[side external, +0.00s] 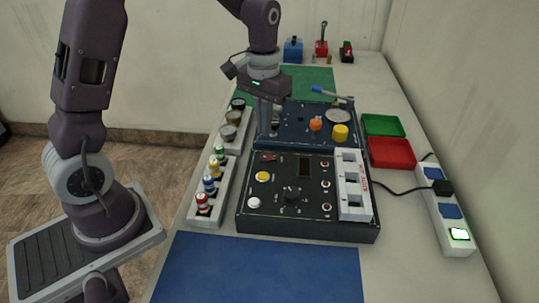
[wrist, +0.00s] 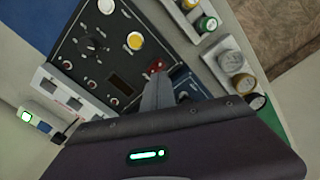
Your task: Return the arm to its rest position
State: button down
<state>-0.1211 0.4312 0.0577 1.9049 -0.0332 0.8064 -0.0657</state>
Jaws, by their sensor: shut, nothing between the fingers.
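My gripper (side external: 266,122) points down at the left edge of the blue panel (side external: 290,138), just behind the black control box (side external: 262,212). In the wrist view my gripper (wrist: 157,92) shows its fingers together with nothing between them, near the red switch (wrist: 156,65) at a corner of the black box. Whether the fingertips touch any surface I cannot tell. My arm reaches over the table from its base at the left in the side view.
A rack of coloured bottles (side external: 199,212) stands left of the box. Green (side external: 384,126) and red (side external: 391,153) trays and a power strip (side external: 446,220) lie to the right. An orange knob (side external: 315,125) and yellow knob (side external: 340,132) rise from the blue panel. The blue mat (side external: 255,270) is clear.

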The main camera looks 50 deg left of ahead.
jog(key=s+d+r+t, duration=0.25)
jog(key=s+r, duration=0.25)
jog(key=r, duration=0.3)
jog(key=s+d+r+m+t, duration=0.1)
jog(key=s+r, duration=0.1)
jog(key=s, duration=0.6)
jog(key=s+d+r+m+t, duration=0.2)
jog(key=s+r, duration=0.1)
jog(key=s, duration=0.5)
jog(key=shift+s+d, duration=0.25)
jog(key=shift+s, duration=0.15)
